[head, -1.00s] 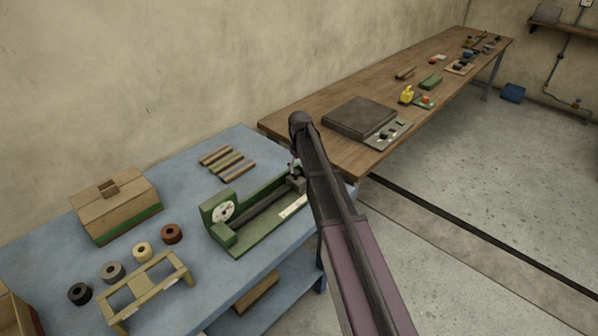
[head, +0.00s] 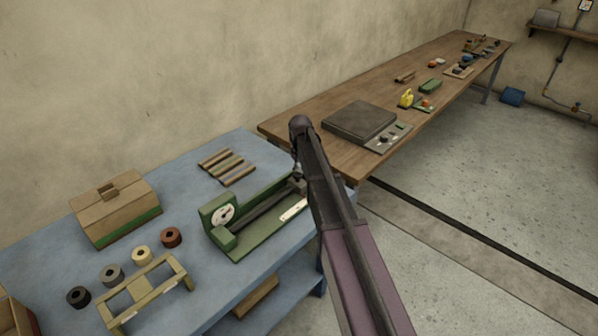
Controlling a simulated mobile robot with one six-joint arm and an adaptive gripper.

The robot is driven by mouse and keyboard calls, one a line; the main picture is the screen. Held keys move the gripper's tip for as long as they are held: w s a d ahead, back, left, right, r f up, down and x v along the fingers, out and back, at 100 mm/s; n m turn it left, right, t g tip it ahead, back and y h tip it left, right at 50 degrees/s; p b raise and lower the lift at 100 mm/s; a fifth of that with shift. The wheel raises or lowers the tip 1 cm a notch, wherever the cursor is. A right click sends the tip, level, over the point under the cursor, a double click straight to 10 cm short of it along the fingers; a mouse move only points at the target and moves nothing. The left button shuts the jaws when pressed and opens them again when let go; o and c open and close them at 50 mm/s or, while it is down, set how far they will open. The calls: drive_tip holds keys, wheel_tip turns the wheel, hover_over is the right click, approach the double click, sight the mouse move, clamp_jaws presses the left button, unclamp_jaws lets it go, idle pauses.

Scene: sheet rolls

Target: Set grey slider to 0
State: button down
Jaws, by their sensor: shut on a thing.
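The green bench device (head: 262,238) stands on the blue table, with a white round dial (head: 222,216) at its left end. A dark rail runs along it, with a pale scale strip (head: 293,210) on its front right. The grey slider (head: 298,184) is at the rail's right end, mostly hidden behind my arm. My gripper (head: 297,171) points down at the slider and is shut on it. The fingertips are largely hidden by my arm. The scale's marks are too small to read.
A wooden bench (head: 290,125) with a dark flat plate (head: 360,121) stands behind my arm. The concrete floor at right is clear.

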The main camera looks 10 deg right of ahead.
drive_tip(key=shift+c, duration=1.3)
unclamp_jaws()
drive_tip(key=shift+w+f, duration=0.1)
drive_tip(key=shift+a, duration=0.1)
drive_tip(key=shift+r+p, duration=0.4)
drive_tip(key=shift+p, duration=0.05)
wheel_tip(320, 180, up, 15)
drive_tip(key=p, duration=1.5)
